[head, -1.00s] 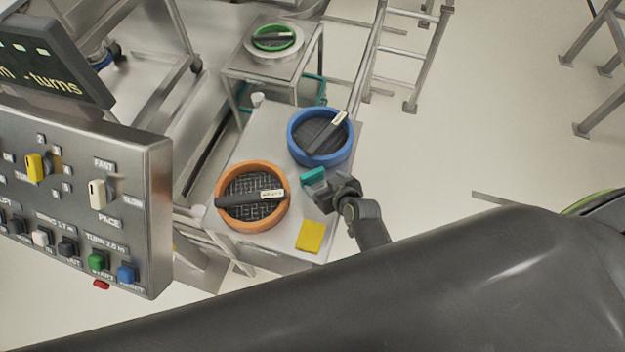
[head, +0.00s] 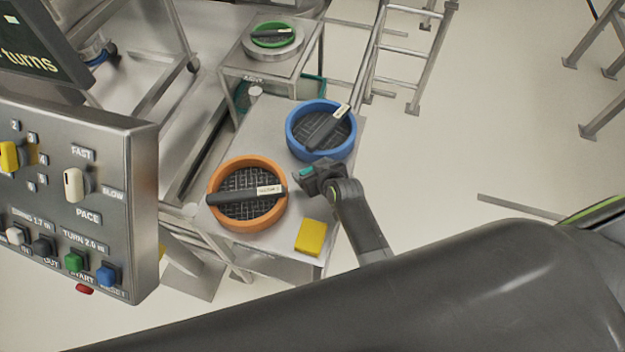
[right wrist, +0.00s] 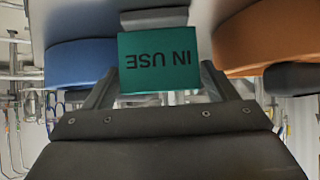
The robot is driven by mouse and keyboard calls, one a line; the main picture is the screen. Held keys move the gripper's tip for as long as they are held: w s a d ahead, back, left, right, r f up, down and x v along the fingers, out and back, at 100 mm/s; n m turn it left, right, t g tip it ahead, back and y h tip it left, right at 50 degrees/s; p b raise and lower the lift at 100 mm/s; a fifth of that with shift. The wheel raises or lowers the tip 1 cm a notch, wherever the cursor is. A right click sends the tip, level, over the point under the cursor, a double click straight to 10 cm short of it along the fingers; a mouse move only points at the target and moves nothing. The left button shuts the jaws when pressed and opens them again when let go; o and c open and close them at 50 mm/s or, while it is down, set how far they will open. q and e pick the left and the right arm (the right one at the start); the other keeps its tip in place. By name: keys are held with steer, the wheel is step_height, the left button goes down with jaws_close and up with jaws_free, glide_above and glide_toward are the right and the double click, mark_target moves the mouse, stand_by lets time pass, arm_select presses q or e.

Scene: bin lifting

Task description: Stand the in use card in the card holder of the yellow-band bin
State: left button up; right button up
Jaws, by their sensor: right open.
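The teal in use card (head: 306,171) is at the small steel table, between the blue and orange rings. In the right wrist view its face (right wrist: 158,62) reads "IN USE" upside down. My right gripper (head: 312,174) is open at the card, with a finger on each side of it. The gripper also shows in the right wrist view (right wrist: 158,88); I cannot tell whether the fingers touch the card. I cannot make out a yellow-band bin or a card holder in these views. My left gripper is not in view.
The blue ring (head: 290,140) and orange ring (head: 216,212) flank the gripper, each with a dark labelled bar. A yellow block (head: 310,238) lies at the table's front. A control panel (head: 120,200) fills the left.

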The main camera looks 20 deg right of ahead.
steer(key=c, duration=0.8)
